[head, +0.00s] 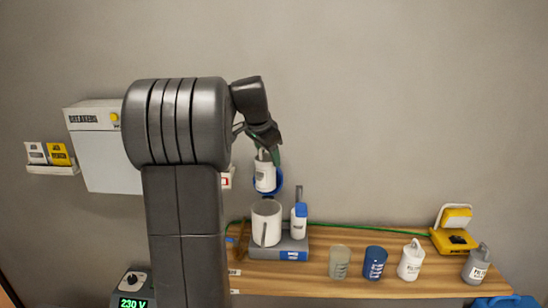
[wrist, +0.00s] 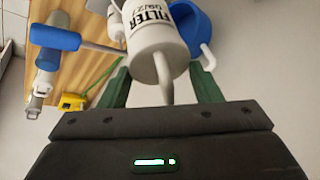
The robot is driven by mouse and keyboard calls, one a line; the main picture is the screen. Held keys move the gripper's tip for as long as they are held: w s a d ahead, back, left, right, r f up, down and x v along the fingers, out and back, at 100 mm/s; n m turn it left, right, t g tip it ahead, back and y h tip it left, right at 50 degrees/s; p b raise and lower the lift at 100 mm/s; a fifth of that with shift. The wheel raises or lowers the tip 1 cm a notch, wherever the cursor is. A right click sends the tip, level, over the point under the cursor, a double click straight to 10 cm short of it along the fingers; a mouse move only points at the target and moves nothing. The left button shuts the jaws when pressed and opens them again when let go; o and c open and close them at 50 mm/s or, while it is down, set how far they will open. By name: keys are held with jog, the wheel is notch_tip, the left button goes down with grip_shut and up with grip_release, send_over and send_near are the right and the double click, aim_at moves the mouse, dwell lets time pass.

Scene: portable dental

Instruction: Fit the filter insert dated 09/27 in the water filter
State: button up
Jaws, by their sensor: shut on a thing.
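My gripper (head: 265,146) is shut on a white filter insert (head: 265,177), by its thin top handle. In the wrist view my gripper (wrist: 163,88) has one green finger on each side of the handle, and the insert (wrist: 157,45) reads FILTER 09/27. The insert hangs roughly upright above an open white cylinder (head: 267,222), apart from it. That cylinder stands on a grey base (head: 292,245) with a blue label; this looks like the water filter. Its inside is hidden. A blue round thing (head: 278,186) shows partly behind the insert.
Beside the cylinder stands a white and blue part with a grey rod (head: 299,220). On the wooden shelf (head: 300,273) are a grey cup (head: 340,262), a blue cup (head: 375,262), a white insert (head: 411,260), a grey insert (head: 477,265) and a yellow lamp (head: 453,240).

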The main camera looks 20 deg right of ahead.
aim_at(268, 174)
jog(key=shift+b+x, duration=0.3)
jog(key=shift+x, duration=0.45)
notch_tip(268, 174, down, 5)
jog(key=b, duration=0.4)
jog(key=shift+s+a+f, duration=0.1)
jog(key=shift+a, duration=0.05)
jog(key=shift+f+b, duration=0.25)
jog(key=shift+b, duration=0.15)
jog(key=shift+s+p, duration=0.1)
jog(key=shift+p, duration=0.2)
dwell(0.8)
notch_tip(268, 174, down, 9)
jog(key=b, duration=0.6)
jog(key=shift+f, duration=0.2)
dwell(0.9)
